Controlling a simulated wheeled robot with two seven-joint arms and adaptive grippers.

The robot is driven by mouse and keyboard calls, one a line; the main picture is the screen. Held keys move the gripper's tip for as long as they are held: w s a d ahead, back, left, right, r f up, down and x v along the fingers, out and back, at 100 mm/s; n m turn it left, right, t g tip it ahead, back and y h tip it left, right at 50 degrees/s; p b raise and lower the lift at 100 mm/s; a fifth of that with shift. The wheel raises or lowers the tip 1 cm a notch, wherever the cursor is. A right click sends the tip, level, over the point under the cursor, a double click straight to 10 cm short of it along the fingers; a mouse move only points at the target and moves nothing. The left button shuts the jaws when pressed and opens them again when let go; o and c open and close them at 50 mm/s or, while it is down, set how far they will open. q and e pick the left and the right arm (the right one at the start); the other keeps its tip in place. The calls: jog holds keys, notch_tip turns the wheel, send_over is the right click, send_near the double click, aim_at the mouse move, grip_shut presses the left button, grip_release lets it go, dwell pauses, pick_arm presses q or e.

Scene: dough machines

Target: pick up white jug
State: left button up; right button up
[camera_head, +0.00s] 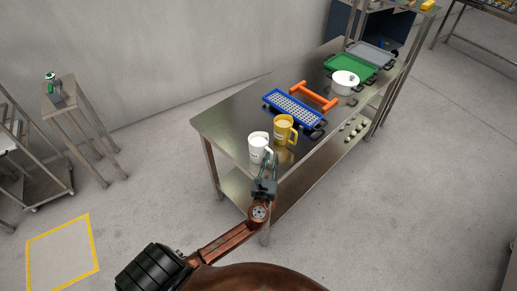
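The white jug (258,149) stands upright on the near end of the steel table, close to its front edge. My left gripper (268,160) is at the jug's near right side, by its handle. Its two fingers look apart, with a gap between them. The fingertips overlap the jug's lower right side in this view, and I cannot tell whether they touch it. My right gripper is not in view.
A yellow jug (284,131) stands close behind and right of the white one. On the steel table (229,122) are a blue rack (293,107), an orange frame (315,96), a white pot (344,83) and a green tray (351,67). The table's left part is clear.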

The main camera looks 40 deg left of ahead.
pick_arm(q)
jog(key=x, duration=0.2)
jog(key=shift+w+a, duration=0.2)
jog(key=shift+w, duration=0.1)
jog(key=shift+c, duration=0.5)
grip_shut()
